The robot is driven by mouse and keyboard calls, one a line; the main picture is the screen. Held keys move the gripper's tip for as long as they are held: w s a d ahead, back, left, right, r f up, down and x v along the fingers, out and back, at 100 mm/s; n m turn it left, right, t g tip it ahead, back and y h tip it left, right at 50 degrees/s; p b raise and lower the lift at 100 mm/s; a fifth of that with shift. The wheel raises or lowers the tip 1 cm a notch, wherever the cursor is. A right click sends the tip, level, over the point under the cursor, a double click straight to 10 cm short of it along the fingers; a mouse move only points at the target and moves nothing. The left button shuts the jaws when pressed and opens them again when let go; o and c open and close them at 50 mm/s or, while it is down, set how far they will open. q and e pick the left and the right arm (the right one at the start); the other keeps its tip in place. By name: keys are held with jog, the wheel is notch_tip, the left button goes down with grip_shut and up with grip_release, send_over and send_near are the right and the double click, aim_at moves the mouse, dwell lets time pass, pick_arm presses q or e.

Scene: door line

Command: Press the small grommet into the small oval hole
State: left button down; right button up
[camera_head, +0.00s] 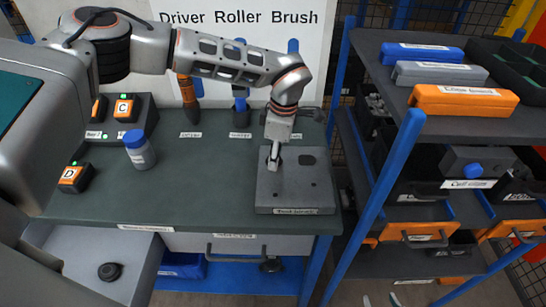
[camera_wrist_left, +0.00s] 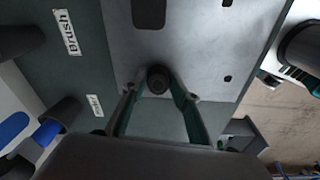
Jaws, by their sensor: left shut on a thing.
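In the left wrist view, the fingers of my left gripper (camera_wrist_left: 160,92) are shut on a small round black grommet (camera_wrist_left: 158,79). It is in front of the grey panel (camera_wrist_left: 195,50); I cannot tell whether it touches it. My right gripper is not in view.
A dark round piece (camera_head: 109,271) lies in the pale tray at lower left. A blue post (camera_head: 382,200) and loaded shelves are close on the right.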

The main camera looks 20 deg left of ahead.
pick_arm(q)
jog(key=f, duration=0.2)
jog(key=s+f, duration=0.1)
jog(key=shift+s+f, duration=0.15)
jog(key=shift+f, duration=0.2)
pick_arm(e)
jog(key=shift+f, duration=0.25)
pick_arm(q)
jog(key=c, duration=1.9)
grip_release()
jog(key=o, duration=0.4)
jog(key=shift+f, duration=0.1)
jog(key=shift+o, duration=0.4)
jog(key=shift+w+d+f+g, duration=0.1)
jog(key=shift+w+f+g, duration=0.1)
jog(key=shift+w, duration=0.3)
jog(key=shift+w+f+g, duration=0.1)
jog(key=shift+w+f, duration=0.1)
jog(key=shift+w, duration=0.3)
jog(key=shift+s+r, duration=0.2)
jog(key=shift+r, duration=0.1)
jog(key=shift+s+r, duration=0.15)
jog(key=shift+s, duration=0.05)
jog(key=shift+c, duration=0.2)
jog(key=shift+w, duration=0.1)
pick_arm(e)
jog(key=shift+w+f, duration=0.1)
jog(key=shift+w, duration=0.3)
jog(key=shift+d, duration=0.15)
